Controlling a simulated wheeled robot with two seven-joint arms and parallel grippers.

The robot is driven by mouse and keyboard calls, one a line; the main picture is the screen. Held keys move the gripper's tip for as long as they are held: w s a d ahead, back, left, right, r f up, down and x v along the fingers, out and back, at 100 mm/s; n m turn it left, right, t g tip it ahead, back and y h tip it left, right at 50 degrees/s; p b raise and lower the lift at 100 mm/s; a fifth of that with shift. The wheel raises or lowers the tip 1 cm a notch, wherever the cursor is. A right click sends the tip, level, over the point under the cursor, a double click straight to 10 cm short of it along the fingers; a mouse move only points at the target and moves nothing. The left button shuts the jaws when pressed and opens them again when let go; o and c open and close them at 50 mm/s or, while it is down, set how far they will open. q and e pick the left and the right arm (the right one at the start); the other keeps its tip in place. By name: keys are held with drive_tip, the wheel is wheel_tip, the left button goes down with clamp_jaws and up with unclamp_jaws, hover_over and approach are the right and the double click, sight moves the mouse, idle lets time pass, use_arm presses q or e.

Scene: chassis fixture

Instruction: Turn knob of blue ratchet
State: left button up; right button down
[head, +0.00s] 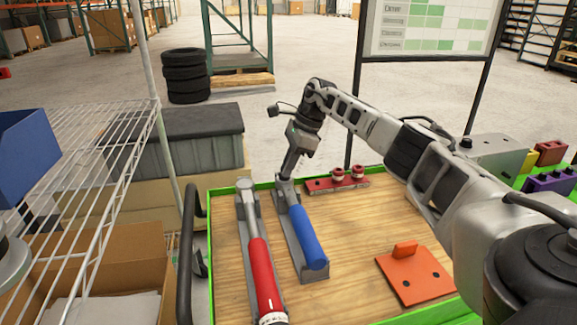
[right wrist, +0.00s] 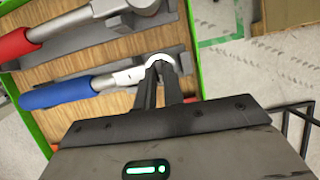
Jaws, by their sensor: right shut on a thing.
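The blue ratchet (head: 305,238) lies in its grey holder on the wooden table, with its blue handle toward me and its head at the far end. It also shows in the right wrist view (right wrist: 62,92), its white-grey head at the fingertips. My right gripper (head: 285,179) reaches down from above at the ratchet's far end. In the right wrist view the fingers (right wrist: 160,70) are closed on the knob at the head. The fingers and head hide most of the knob. My left gripper is not in view.
A red-handled ratchet (head: 262,275) lies in a holder just left of the blue one. A red block with knobs (head: 338,183) is behind to the right. An orange plate (head: 415,275) lies at right. A wire shelf (head: 85,175) stands left of the table.

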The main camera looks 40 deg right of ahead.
drive_tip(key=shift+r, duration=0.1)
idle(0.3)
drive_tip(key=c, duration=1.5)
unclamp_jaws()
drive_tip(key=p+v, duration=0.1)
drive_tip(key=v, duration=1.5)
drive_tip(key=shift+w+p, duration=0.2)
drive_tip(key=shift+p, duration=0.1)
